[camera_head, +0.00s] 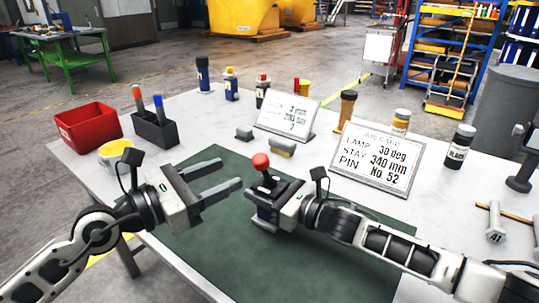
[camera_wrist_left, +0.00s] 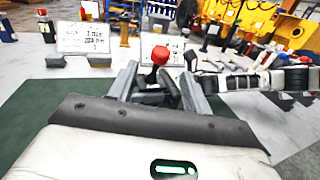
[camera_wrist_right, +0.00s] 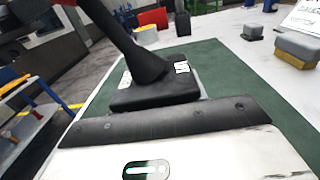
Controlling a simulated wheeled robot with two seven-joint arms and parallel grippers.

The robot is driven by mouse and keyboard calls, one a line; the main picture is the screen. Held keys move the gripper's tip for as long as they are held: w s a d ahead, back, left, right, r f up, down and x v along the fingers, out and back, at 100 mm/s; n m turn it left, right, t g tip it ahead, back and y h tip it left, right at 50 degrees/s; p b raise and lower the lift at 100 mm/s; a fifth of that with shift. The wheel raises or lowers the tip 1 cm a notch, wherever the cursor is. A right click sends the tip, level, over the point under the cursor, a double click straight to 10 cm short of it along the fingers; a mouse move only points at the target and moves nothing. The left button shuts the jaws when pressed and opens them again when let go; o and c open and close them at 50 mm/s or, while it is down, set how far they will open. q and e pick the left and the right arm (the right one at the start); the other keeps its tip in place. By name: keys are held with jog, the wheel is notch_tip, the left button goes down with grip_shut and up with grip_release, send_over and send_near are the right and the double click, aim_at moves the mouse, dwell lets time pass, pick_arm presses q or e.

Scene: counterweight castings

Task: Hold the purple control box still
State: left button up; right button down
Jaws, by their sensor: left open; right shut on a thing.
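The control box (camera_head: 266,221) stands on the green mat (camera_head: 190,226), with a black top, a dark lever and a red ball knob (camera_head: 261,160). Only a little of its purplish side shows. My right gripper (camera_head: 268,198) is shut on the box from the right and hides much of it. In the right wrist view the black lever boot (camera_wrist_right: 148,66) rises close in front of the palm. My left gripper (camera_head: 232,174) is open and empty, left of the knob, its fingers pointing towards it. In the left wrist view the knob (camera_wrist_left: 160,55) shows between the fingertips.
A red bin (camera_head: 89,128), a dark holder (camera_head: 155,129) with two markers and a yellow tub (camera_head: 114,152) stand on the left. Two sign cards (camera_head: 377,159) (camera_head: 287,116), small blocks (camera_head: 281,148) and several bottles stand behind. The mat's front left is clear.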

pick_arm(q)
send_over(269, 178)
jog(key=shift+d, duration=0.1)
dwell(0.3)
